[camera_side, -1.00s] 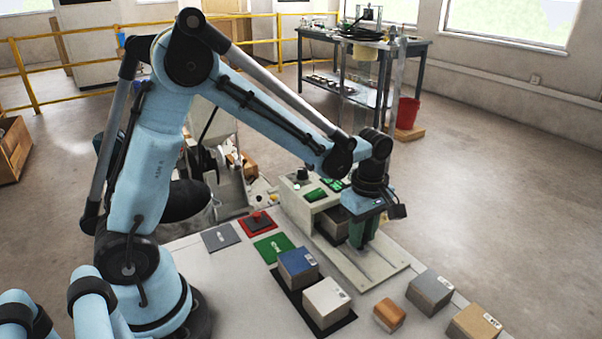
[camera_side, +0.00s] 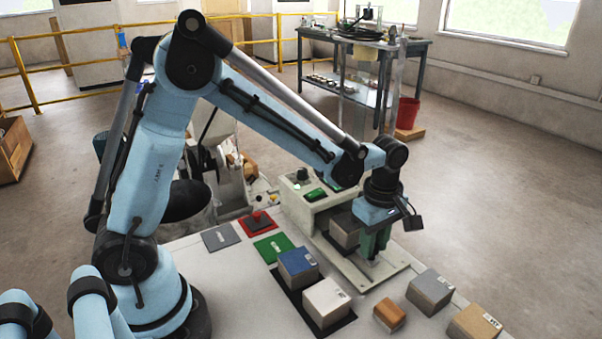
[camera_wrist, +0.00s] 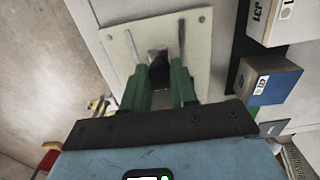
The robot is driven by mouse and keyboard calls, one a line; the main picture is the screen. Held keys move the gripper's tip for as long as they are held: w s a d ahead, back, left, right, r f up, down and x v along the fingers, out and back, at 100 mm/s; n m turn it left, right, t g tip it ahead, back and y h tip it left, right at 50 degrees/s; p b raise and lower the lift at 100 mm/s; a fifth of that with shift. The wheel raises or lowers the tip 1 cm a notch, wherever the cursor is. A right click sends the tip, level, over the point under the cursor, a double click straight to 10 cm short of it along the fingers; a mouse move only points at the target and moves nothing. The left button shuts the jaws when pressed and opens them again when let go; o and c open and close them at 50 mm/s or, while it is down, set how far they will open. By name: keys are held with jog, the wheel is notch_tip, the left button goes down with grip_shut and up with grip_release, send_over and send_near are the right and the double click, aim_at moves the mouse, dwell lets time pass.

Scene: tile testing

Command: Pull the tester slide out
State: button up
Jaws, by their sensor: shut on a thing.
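The tester (camera_side: 312,200) is a pale box with a green display and a dark knob, standing at the back of the white table. Its slide carries a grey-topped block (camera_side: 343,229) and sits partly out over the pale railed base plate (camera_side: 392,278). My gripper (camera_side: 372,256) has green fingers pointing down at the front of the slide, just right of the block. In the wrist view, my gripper (camera_wrist: 159,80) is shut on a dark part between the fingers, at the slide's front.
A blue block (camera_side: 297,267) and a white block (camera_side: 326,302) sit on a black mat in front. An orange block (camera_side: 389,314), a grey block (camera_side: 430,291) and a tan block (camera_side: 474,324) stand at right. Green (camera_side: 273,247), red (camera_side: 257,223) and grey (camera_side: 221,237) pads lie left.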

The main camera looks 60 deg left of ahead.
jog(key=shift+d, duration=1.4)
jog(key=o, duration=0.9)
jog(key=shift+c, duration=0.2)
jog(key=shift+r, duration=0.15)
jog(key=shift+r, duration=2.9)
